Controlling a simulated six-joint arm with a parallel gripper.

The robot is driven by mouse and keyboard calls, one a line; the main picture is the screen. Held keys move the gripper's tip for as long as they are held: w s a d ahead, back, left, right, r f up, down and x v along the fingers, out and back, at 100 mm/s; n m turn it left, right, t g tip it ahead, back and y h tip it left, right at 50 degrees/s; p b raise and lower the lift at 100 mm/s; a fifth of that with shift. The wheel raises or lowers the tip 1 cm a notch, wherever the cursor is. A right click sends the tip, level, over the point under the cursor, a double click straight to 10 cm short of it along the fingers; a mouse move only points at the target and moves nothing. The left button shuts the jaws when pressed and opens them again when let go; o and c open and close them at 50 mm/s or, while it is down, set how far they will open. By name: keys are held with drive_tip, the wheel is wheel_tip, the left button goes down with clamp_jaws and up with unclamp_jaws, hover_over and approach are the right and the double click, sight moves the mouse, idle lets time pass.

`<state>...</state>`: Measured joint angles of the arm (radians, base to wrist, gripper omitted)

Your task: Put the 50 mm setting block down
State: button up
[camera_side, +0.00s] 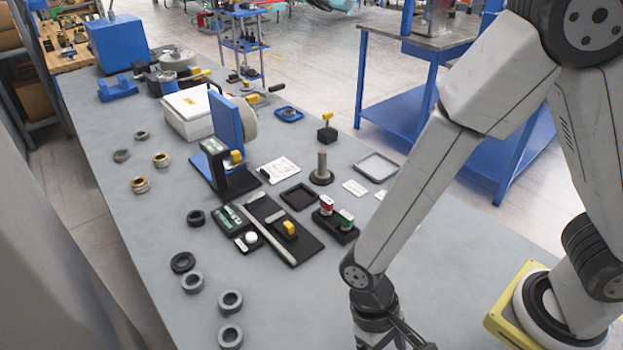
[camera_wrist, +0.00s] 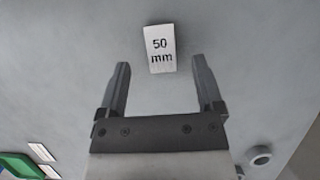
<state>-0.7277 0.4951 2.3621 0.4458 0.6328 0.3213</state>
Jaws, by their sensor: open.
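The 50 mm setting block (camera_wrist: 160,60) is a small white block with black "50 mm" lettering that faces the wrist camera. In the wrist view it appears against the plain grey bench top, centred at the fingertips, with a gap on each side. My gripper (camera_wrist: 161,66) is open, one dark finger to each side of the block, and neither finger touches it. Whether the block rests flat on the bench is hard to tell from above. In the side view my wrist is at the bottom edge, and the fingers and block are out of frame.
A grey ring (camera_wrist: 259,157) and a green-and-white item (camera_wrist: 20,166) lie near the bottom of the wrist view. In the side view, a black fixture (camera_side: 286,228), a red-and-green button box (camera_side: 336,220) and several rings (camera_side: 230,301) occupy the bench. Bench around the block is clear.

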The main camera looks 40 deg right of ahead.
drive_tip(key=shift+x, duration=1.65)
clamp_jaws()
